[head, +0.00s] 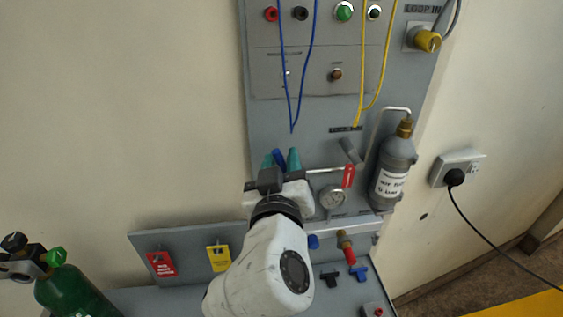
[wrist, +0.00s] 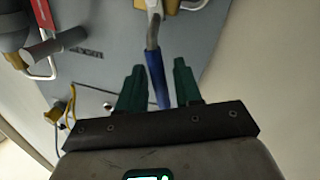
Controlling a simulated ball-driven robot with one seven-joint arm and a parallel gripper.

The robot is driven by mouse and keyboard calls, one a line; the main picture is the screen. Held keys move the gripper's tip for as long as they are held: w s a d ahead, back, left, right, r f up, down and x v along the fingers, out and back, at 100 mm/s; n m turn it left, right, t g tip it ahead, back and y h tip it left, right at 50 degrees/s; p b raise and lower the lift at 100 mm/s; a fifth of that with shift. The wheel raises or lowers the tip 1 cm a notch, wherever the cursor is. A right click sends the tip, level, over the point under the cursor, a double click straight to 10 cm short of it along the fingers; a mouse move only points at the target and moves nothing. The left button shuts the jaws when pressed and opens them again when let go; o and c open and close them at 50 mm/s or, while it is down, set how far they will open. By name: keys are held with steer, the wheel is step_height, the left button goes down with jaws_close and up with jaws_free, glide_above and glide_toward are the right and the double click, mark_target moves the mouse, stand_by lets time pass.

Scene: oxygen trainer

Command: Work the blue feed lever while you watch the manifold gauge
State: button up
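The blue feed lever (wrist: 156,75) hangs from a metal stem in the wrist view. It lies between the two teal fingers of my gripper (wrist: 158,72), with a gap on each side. The fingers are apart and not closed on it. In the head view my gripper (head: 280,158) is at the panel's lower left, with a bit of the blue lever (head: 279,156) showing between its fingertips. The manifold gauge (head: 333,197) is a round white dial just right of my gripper. Its face is visible, but its needle is too small to read.
A red-handled valve (head: 349,176) and a grey bottle (head: 392,172) stand right of the gauge. Blue (head: 290,65) and yellow (head: 384,60) leads hang above. A green cylinder (head: 72,290) is at lower left, and red (head: 161,264) and yellow (head: 219,258) tags hang left of my arm.

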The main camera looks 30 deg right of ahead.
jaws_close()
stand_by(0.3)
steer(key=shift+s+d+m+b, duration=0.1)
steer(key=shift+d+m+b, duration=0.25)
steer(key=shift+m+b, duration=0.35)
steer(key=d+m+b, duration=0.1)
steer(key=m, duration=0.1)
steer(key=shift+s+d+r+m+g+y+b, duration=0.2)
steer(key=shift+s+d+m+g+y+b, duration=0.1)
steer(key=shift+d+b, duration=0.1)
steer(key=shift+o, duration=0.6)
jaws_free()
